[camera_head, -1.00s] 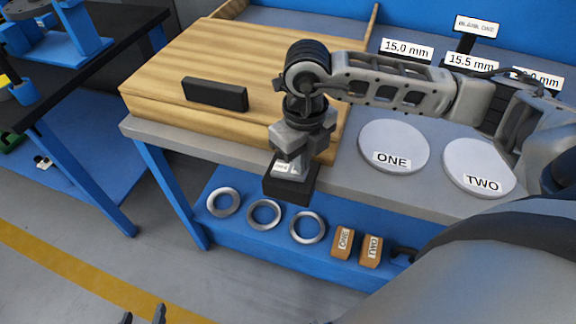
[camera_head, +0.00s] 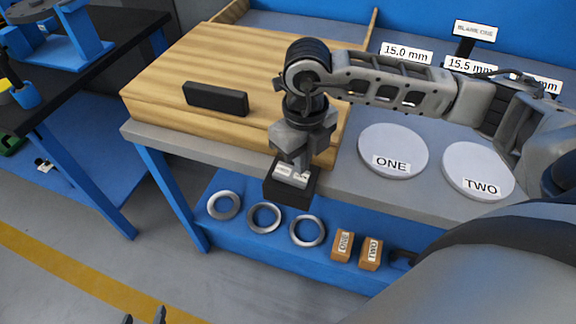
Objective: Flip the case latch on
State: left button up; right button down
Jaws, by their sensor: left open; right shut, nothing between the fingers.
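A wooden case (camera_head: 180,60) lies on the grey workbench, with a black bar-shaped handle (camera_head: 216,97) on its top. A black block (camera_head: 290,192) with two small white labels sits at the bench's front edge, below the case; I take it for the case latch. The label text is too small to read, and I cannot tell the latch's position. My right gripper (camera_head: 299,160) points down, shut and empty, just over the block's labelled top; I cannot tell whether it touches. My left gripper (camera_head: 144,318) shows only its open fingertips at the bottom edge, far from the case.
Two grey discs marked ONE (camera_head: 393,150) and TWO (camera_head: 479,169) lie on the bench at right. The blue lower shelf (camera_head: 235,240) holds metal rings (camera_head: 265,217) and wooden blocks (camera_head: 343,245). A dark table stands at left; the floor between is clear.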

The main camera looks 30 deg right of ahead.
aim_at(301, 177)
notch_tip(301, 177, up, 5)
jog(key=p, duration=0.3)
dwell(0.5)
